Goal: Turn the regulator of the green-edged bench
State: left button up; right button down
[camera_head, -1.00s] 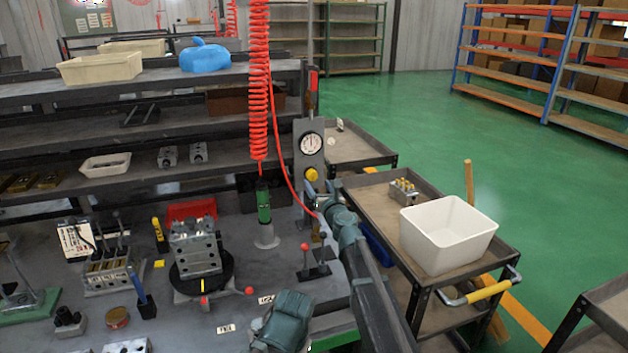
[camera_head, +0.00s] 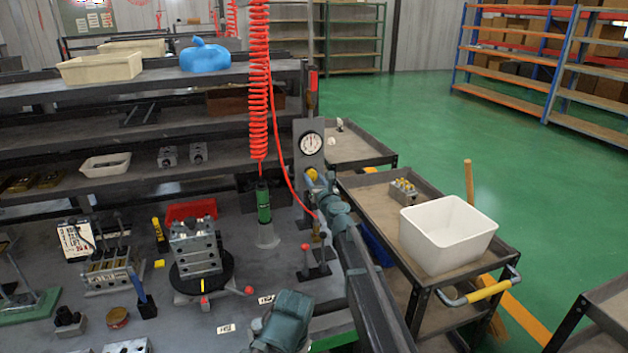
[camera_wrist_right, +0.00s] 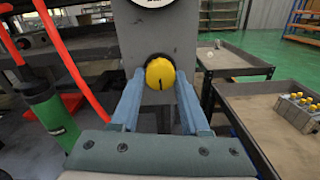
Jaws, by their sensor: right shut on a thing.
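The regulator knob (camera_head: 311,174) is yellow and round, on a grey upright panel at the right end of the bench, below a white dial gauge (camera_head: 311,143). The bench has a green front edge (camera_head: 333,342). My right gripper (camera_head: 316,179) is shut on the knob. In the right wrist view the knob (camera_wrist_right: 160,74) sits between the two blue-grey fingertips (camera_wrist_right: 159,84), with a short dark, near-upright mark on its face. The fingers hide part of the knob in the head view.
A red coiled hose (camera_head: 259,85) hangs left of the panel, ending in a green tool (camera_head: 264,205). A small red-knobbed lever stand (camera_head: 312,263) stands below my right gripper. A cart (camera_head: 362,190) with a white bin (camera_head: 447,236) stands to the right.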

dwell(0.3)
jog(key=n, duration=0.9)
jog(key=shift+n, duration=0.3)
jog(key=n, duration=0.4)
jog(key=shift+n, duration=2.1)
jog(key=shift+c, duration=2)
grip_release()
jog(key=shift+s, duration=0.1)
